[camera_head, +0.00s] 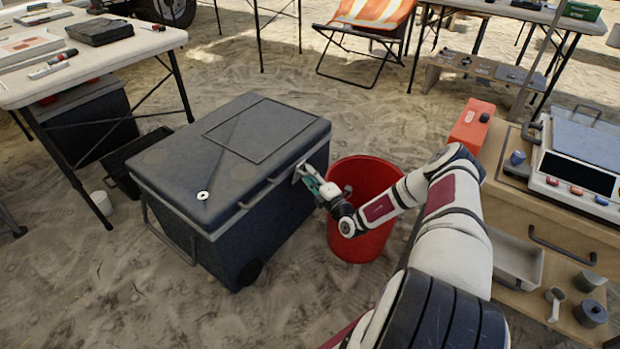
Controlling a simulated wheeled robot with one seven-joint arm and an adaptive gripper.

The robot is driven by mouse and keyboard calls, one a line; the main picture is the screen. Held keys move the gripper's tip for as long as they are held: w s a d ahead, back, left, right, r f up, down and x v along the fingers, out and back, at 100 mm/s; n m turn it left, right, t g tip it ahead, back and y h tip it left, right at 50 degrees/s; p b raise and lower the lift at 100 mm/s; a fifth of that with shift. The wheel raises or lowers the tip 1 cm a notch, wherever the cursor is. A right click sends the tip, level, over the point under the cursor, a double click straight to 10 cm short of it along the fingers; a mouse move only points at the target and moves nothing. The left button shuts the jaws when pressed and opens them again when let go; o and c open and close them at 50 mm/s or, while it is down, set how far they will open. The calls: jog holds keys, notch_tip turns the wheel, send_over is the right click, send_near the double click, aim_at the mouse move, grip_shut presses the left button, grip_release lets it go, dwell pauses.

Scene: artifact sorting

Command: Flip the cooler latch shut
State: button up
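The cooler (205,185) is a dark blue-grey box with its lid down, standing on the sand left of centre. My gripper (306,177) is at the upper part of the cooler's right-hand side, near the lid's edge. A small pale piece, possibly the latch (300,168), shows right at the fingertips. Whether the fingers touch it, and whether it is up or down, is too small to tell. The gap between the fingers cannot be made out.
A red bucket (362,240) stands just right of the cooler, under my arm. A wooden crate (545,215) with a scale (582,155) is at the right. A white table (150,42) is at the upper left. An orange chair (372,14) stands behind. Sand in front is clear.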

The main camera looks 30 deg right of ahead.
aim_at(302, 165)
jog(key=shift+w+r, duration=0.1)
jog(key=shift+w, duration=0.4)
grip_shut()
jog(key=shift+w+a+r+p, duration=0.15)
jog(key=shift+w+r+p, duration=0.3)
jog(key=shift+p, duration=0.25)
jog(key=shift+w+a+r+g+p, duration=0.1)
jog(key=shift+w+r+g+p, duration=0.25)
jog(key=shift+p, duration=0.45)
jog(key=shift+w+a+r+n+p, duration=0.15)
jog(key=shift+w+n+p, duration=0.2)
jog(key=shift+p, duration=0.1)
